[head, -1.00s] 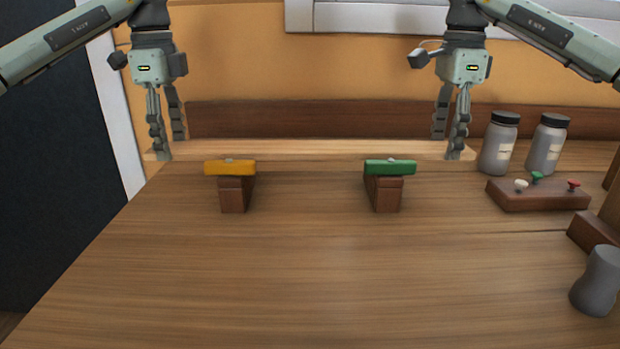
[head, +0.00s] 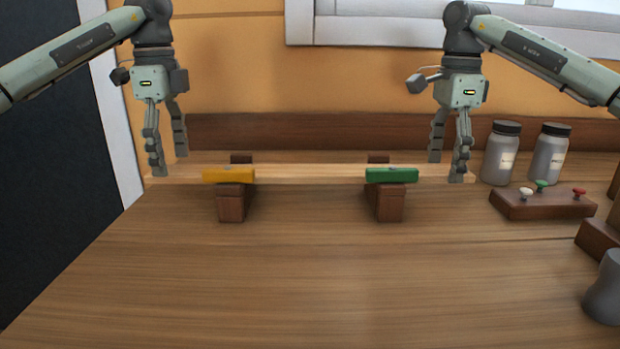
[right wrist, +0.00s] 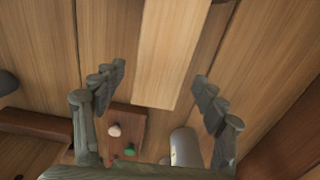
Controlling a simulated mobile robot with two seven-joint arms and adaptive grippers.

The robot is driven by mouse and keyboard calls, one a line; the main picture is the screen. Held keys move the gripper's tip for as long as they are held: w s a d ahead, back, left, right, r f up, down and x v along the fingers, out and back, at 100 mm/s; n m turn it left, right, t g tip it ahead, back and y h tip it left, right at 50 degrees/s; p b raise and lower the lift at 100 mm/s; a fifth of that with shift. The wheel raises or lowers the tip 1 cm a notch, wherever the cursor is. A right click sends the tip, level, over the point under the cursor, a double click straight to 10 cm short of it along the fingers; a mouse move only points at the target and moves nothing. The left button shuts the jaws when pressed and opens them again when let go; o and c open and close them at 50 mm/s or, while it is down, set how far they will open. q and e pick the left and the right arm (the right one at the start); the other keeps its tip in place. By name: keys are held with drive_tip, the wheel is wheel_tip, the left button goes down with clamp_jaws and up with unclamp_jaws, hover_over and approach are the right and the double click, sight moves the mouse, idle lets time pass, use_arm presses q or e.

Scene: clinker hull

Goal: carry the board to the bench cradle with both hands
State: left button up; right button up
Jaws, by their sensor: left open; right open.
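The board (head: 310,173) is a long pale plank lying level across the two brown supports of the bench cradle (head: 231,205), behind a yellow block (head: 228,175) and a green block (head: 391,175). Contact under the board is hidden. My left gripper (head: 168,163) is open, its fingers in front of and behind the board's left end. My right gripper (head: 448,168) is open, its fingers likewise astride the right end. In the right wrist view, the board's end (right wrist: 172,55) shows between the spread fingers (right wrist: 160,80), with a gap on each side.
Two grey jars (head: 501,153) with black lids stand behind a brown box (head: 542,204) with white, green and red knobs, right of my right gripper. A grey vessel (head: 604,290) is at the right edge. The front middle of the bench (head: 300,280) is clear.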

drive_tip(key=shift+r, duration=0.15)
use_arm(q)
wheel_tip(320, 180, up, 11)
drive_tip(key=shift+f, duration=0.15)
use_arm(e)
wheel_tip(320, 180, up, 12)
idle(0.5)
